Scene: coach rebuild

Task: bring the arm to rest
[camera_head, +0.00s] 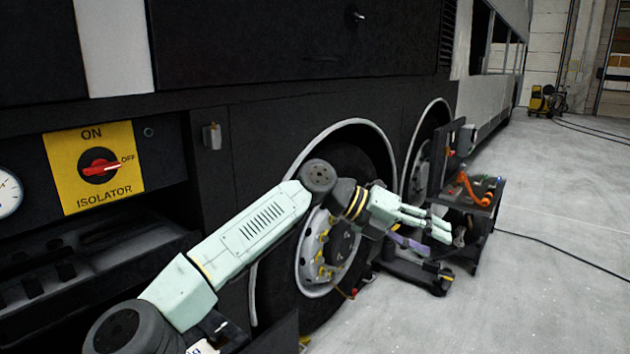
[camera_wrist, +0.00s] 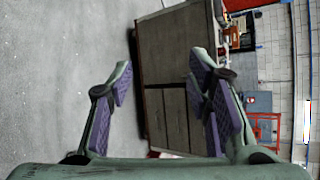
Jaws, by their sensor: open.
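My pale green arm (camera_head: 247,234) reaches from the lower left across the front of the coach wheel. It is extended, with a bend at the dark joint near the wheel's top. My gripper (camera_head: 436,242) is beside the wheel, in front of the dark tool cart. In the wrist view my gripper (camera_wrist: 163,75) has its purple-padded fingers spread wide, with nothing between them. The floor and a dark cabinet show beyond the fingers.
The coach wheel (camera_head: 310,262) with yellow nut markers is close behind my arm. The cart (camera_head: 485,206) carries an orange hose. The isolator panel (camera_head: 95,167) is at left. Open floor (camera_head: 560,260) lies at right. The cabinet (camera_wrist: 172,45) appears sideways in the wrist view.

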